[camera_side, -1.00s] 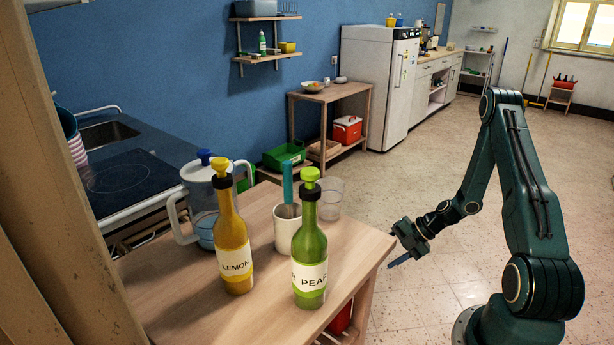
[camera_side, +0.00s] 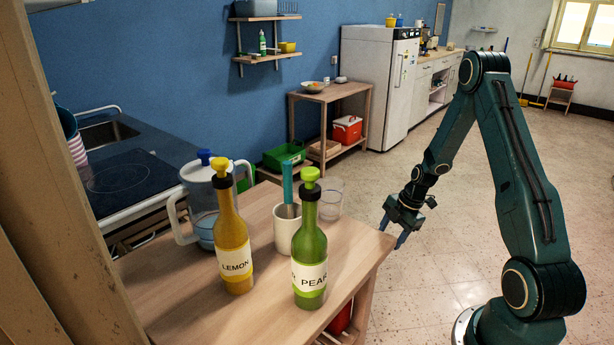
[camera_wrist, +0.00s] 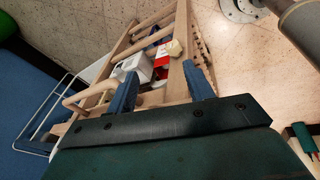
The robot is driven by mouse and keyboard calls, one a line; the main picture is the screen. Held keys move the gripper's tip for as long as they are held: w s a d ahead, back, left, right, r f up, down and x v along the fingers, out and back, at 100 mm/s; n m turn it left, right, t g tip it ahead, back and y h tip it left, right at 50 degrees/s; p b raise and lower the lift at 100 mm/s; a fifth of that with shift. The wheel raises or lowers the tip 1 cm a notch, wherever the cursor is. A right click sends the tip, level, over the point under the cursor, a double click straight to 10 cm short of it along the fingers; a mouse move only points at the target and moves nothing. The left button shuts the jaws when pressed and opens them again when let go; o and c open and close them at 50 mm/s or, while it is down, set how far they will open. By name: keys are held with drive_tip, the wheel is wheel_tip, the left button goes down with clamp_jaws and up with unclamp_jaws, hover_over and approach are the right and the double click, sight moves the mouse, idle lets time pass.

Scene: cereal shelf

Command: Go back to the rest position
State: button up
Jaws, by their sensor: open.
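My gripper (camera_side: 392,230) is a dark green parallel gripper with blue fingers. In the side view it hangs empty just past the right edge of the wooden table (camera_side: 190,310), fingers pointing down. In the wrist view its two blue fingers (camera_wrist: 160,85) stand wide apart with nothing gripped between them. The table's wooden frame and lower contents lie beyond the fingers there.
A yellow lemon bottle (camera_side: 233,240), a green pear bottle (camera_side: 310,250), a lidded pitcher (camera_side: 200,205), a white cup (camera_side: 287,232) and a clear glass (camera_side: 330,200) stand on the table. Open floor (camera_side: 440,260) lies to its right.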

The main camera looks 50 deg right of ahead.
drive_tip(key=a+r+m+t+h, duration=0.15)
drive_tip(key=a+r, duration=0.35)
drive_tip(key=r, duration=0.7)
drive_tip(key=a+r+m+h, duration=0.1)
drive_tip(key=a+r+m, duration=0.25)
drive_tip(key=r, duration=0.85)
drive_tip(key=a+r+m+t+h, duration=0.15)
drive_tip(key=a+r, duration=0.35)
drive_tip(key=r, duration=0.6)
drive_tip(key=s+a+r+m+t, duration=0.1)
drive_tip(key=s+a+r+m, duration=0.3)
drive_tip(key=s+a+r, duration=0.35)
drive_tip(key=s+a+f+m+g+y, duration=0.1)
drive_tip(key=s+a+f+m, duration=0.3)
drive_tip(key=s+f, duration=0.4)
wheel_tip(320, 180, down, 2)
drive_tip(key=shift+a+f+y, duration=0.2)
drive_tip(key=shift+a+y, duration=0.4)
drive_tip(key=shift+a, duration=0.1)
